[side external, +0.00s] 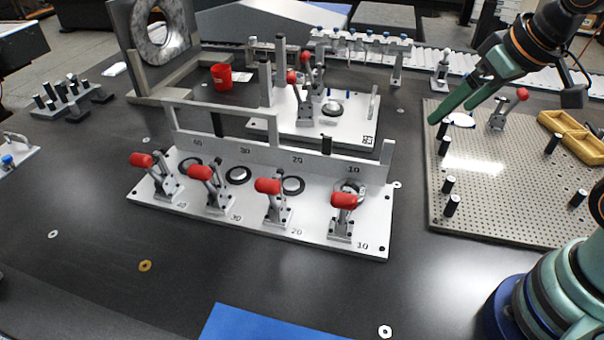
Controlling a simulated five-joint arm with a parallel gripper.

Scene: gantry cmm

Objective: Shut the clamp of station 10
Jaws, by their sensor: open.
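The station 10 clamp (341,225) stands at the right end of the white fixture plate (150,197), beside the printed number 10. Its red handle (344,200) points up, and its metal base is on the plate. A ring-shaped part (352,187) lies just behind it, partly hidden by the clamp. I cannot tell whether the clamp arm presses on it. My gripper (449,113) is at the upper right, with two green fingers spread apart and nothing between them. It is above the far left corner of the perforated board, well behind and right of the clamp, not touching it.
Similar red-handled clamps (275,203) stand to the left along the plate. An upright metal rail (260,155) runs behind them. The perforated board (490,210) at right holds black pegs, another clamp (500,115) and a yellow tray (572,140). Dark table in front is mostly clear.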

